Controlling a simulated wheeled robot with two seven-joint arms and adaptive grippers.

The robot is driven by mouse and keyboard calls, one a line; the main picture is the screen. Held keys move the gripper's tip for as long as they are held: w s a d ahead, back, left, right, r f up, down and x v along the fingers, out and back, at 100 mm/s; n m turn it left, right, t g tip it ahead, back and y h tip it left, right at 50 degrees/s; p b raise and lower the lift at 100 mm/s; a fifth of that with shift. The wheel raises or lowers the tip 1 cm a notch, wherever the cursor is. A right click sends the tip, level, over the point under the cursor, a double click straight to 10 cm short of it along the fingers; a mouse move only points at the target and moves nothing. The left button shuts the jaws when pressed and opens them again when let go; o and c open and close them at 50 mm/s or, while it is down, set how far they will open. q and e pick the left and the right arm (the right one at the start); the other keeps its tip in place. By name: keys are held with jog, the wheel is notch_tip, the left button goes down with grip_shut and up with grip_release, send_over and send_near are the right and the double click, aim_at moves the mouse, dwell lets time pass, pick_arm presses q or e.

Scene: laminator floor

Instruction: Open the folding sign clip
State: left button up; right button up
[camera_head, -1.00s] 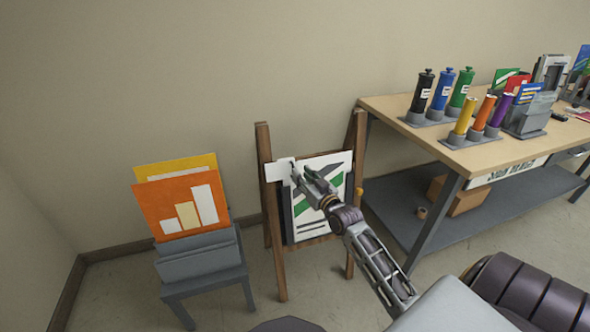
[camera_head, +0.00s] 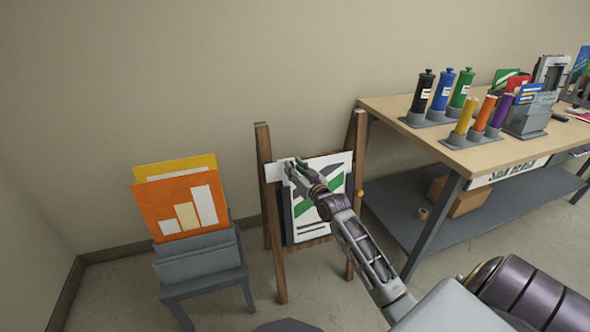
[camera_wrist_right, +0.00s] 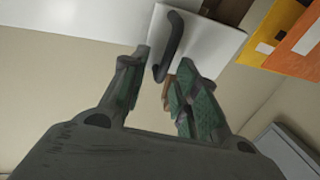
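The wooden easel-like sign stand (camera_head: 264,190) holds a white sign with green and dark shapes (camera_head: 310,222). A white plate (camera_head: 273,173) sits at the sign's upper left, and it fills the top of the right wrist view (camera_wrist_right: 205,45). A dark bent handle (camera_wrist_right: 174,38) stands out from this plate; I take it to be the clip's lever. My right gripper (camera_head: 287,166) is in front of the plate. In the wrist view its fingers (camera_wrist_right: 163,66) are apart, with the handle's end between their tips. I cannot tell if they touch it. My left gripper is not in view.
A grey rack (camera_head: 197,262) with orange and yellow chart boards (camera_head: 180,207) stands left of the stand. A workbench (camera_head: 397,112) with bottles and coloured tubes is at the right. A wall is close behind. Some floor between rack and stand is clear.

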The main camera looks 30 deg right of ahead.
jog(key=shift+c, duration=0.7)
grip_shut()
jog(key=shift+a, duration=0.1)
